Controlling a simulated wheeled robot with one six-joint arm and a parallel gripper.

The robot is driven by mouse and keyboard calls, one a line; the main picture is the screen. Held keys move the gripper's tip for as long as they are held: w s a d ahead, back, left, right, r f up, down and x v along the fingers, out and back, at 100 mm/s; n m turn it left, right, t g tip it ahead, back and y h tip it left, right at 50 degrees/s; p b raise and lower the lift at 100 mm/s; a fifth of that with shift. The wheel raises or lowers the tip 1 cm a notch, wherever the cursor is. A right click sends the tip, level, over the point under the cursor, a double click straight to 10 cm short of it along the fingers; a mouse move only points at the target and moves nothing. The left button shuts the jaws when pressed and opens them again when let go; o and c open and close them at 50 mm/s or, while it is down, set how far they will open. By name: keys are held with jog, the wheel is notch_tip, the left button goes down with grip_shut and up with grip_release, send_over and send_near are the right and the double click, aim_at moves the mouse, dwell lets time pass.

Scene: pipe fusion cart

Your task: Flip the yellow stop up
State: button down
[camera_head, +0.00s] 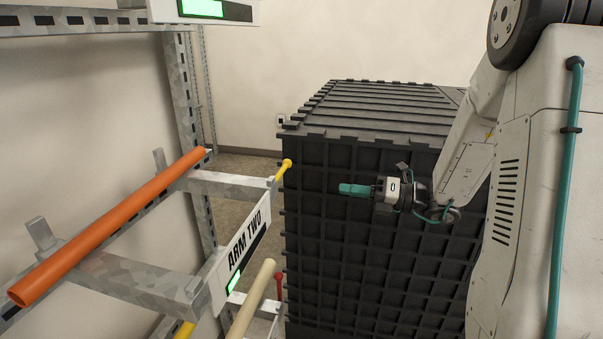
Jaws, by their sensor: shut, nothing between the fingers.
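The yellow stop (284,170) is a small yellow piece at the outer end of the rack arm marked ARM TWO, left of the picture's middle. It slants up to the right, with its rounded tip at the top. My gripper (342,189) has teal fingers, is shut and empty, and points left toward the stop. It is to the right of the stop with a gap between them; I cannot judge the depth of that gap. My arm comes in from the right.
An orange pipe (110,228) lies across the metal rack arms (225,184). The ARM TWO sign (243,248) spans their ends. Below are a beige pipe (252,298) and a red piece (279,283). A large black crate (350,260) stands behind my gripper.

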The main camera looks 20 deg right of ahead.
send_near(281, 172)
jog(key=w+a+f, duration=0.1)
jog(key=w+f, duration=0.2)
jog(key=w, duration=0.2)
jog(key=w+a+r, duration=0.1)
jog(key=w, duration=0.1)
jog(key=shift+w+a+r, duration=0.15)
jog(key=shift+w+a, duration=0.05)
jog(key=shift+d+r, duration=0.1)
jog(key=shift+d, duration=0.05)
